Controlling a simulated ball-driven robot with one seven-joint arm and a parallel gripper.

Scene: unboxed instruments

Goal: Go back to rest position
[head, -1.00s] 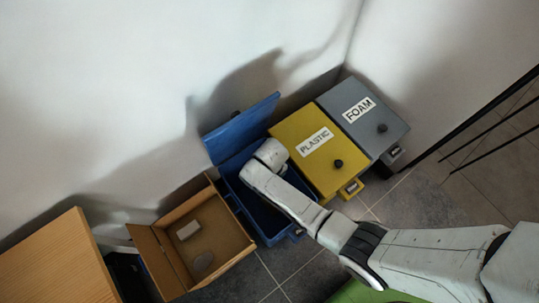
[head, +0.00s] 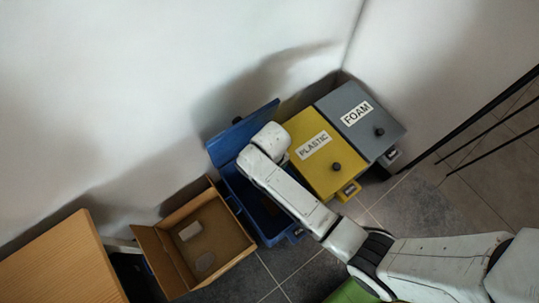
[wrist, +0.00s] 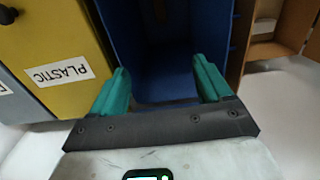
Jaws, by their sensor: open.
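My gripper (wrist: 162,90) shows in the wrist view with its two teal fingers apart and nothing between them. In the head view my white arm reaches from the lower right to the blue bin (head: 242,205), and the fingers are hidden behind the wrist. The bin's blue lid (head: 243,133) stands raised against the wall.
Right of the blue bin are a closed yellow PLASTIC bin (head: 301,165) and a closed grey FOAM bin (head: 345,135). Left is an open cardboard box (head: 215,222) with two light items inside, then a wooden surface (head: 60,260). Black thin bars (head: 470,120) stand at right.

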